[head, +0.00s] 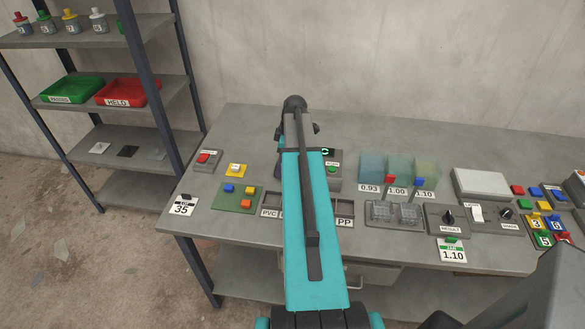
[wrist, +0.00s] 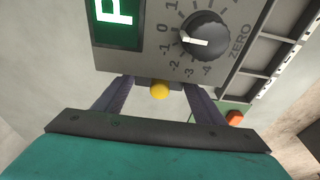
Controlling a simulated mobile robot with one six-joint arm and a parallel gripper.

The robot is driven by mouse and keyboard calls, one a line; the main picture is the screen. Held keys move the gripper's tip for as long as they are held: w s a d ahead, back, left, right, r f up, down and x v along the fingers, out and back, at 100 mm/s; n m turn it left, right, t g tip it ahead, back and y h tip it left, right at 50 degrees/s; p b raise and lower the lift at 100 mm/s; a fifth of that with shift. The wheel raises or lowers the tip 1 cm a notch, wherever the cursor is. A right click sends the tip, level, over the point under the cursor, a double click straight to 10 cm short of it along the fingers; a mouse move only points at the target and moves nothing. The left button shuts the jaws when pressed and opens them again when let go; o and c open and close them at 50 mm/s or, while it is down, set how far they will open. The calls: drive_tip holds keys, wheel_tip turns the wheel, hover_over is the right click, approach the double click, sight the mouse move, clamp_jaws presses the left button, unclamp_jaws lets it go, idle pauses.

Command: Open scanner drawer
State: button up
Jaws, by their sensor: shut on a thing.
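The scanner (wrist: 170,60) fills the top of the wrist view, with a lit green display and a black dial marked ZERO. No clear gap shows between the drawer and the body. In the head view my arm covers most of the scanner; part of its green display (head: 326,152) shows at the right.
The grey bench (head: 240,125) holds a green board (head: 238,205) with coloured blocks left of my arm, and tinted blocks (head: 398,170), switch panels and a white box (head: 482,184) to the right. A shelf rack (head: 110,87) stands at the left.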

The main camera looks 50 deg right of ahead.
drive_tip(key=shift+w+a, duration=0.1)
drive_tip(key=shift+w, duration=0.1)
drive_tip(key=shift+w+a, duration=0.15)
drive_tip(key=shift+w, duration=0.15)
drive_tip(key=shift+w+a, duration=0.35)
drive_tip(key=shift+w, duration=0.2)
drive_tip(key=shift+w+a, duration=0.15)
drive_tip(key=shift+w, duration=0.15)
drive_tip(key=shift+w+a, duration=0.55)
drive_tip(key=shift+w, duration=0.4)
drive_tip(key=shift+w+a, duration=0.6)
drive_tip(key=shift+w, duration=0.3)
drive_tip(key=shift+w+a, duration=0.55)
drive_tip(key=shift+w, duration=0.4)
drive_tip(key=o, duration=0.5)
drive_tip(key=shift+o, duration=0.2)
drive_tip(key=shift+s, duration=0.1)
